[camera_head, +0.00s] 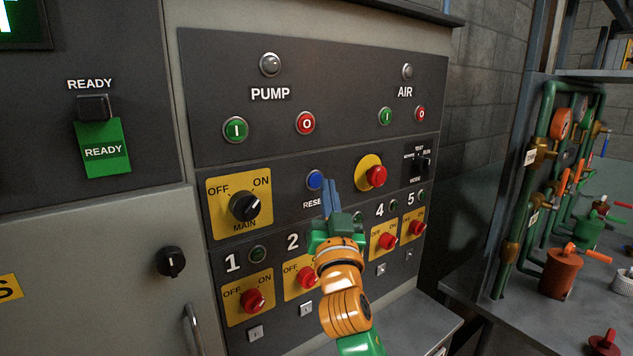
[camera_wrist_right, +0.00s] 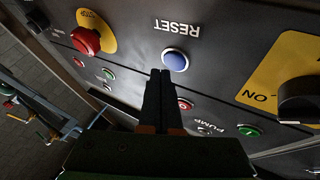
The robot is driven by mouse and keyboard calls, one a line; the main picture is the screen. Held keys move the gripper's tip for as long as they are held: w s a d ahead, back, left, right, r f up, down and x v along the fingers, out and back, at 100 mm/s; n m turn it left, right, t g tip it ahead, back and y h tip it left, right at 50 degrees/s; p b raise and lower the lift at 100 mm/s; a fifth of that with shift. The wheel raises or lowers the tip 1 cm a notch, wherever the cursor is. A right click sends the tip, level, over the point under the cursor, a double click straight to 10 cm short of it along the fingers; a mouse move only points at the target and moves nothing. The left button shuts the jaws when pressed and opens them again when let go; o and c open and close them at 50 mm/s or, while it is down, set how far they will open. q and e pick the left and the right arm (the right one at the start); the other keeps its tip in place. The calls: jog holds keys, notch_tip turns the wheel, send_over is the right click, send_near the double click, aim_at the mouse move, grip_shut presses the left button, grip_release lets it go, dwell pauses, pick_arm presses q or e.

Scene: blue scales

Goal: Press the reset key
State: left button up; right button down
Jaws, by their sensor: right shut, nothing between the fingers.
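The reset key is a round blue button (camera_head: 315,180) on the dark control panel (camera_head: 330,150), with the label RESET partly hidden below it by my gripper. My right gripper (camera_head: 331,184) is shut and empty, its blue-grey fingers pointing up just right of the blue button in the head view. In the right wrist view the blue button (camera_wrist_right: 175,60) lies just beyond and slightly right of the shut fingertips (camera_wrist_right: 161,72). I cannot tell whether they touch it. My left gripper is not in view.
A red emergency button (camera_head: 376,176) on a yellow disc sits right of the blue button. A black MAIN knob (camera_head: 244,206) is at left. Green and red PUMP buttons (camera_head: 306,123) are above. Several red switches on yellow plates (camera_head: 253,300) line the lower panel. Piping (camera_head: 531,190) stands at right.

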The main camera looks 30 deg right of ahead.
jog(key=shift+w, duration=0.1)
dwell(0.3)
jog(key=shift+w, duration=0.35)
jog(key=shift+w+a+b, duration=0.1)
jog(key=shift+w+b, duration=0.25)
dwell(0.6)
jog(key=shift+s, duration=0.75)
jog(key=s, duration=0.1)
jog(key=s+p, duration=0.1)
jog(key=s, duration=0.3)
jog(key=shift+d, duration=0.25)
dwell(0.6)
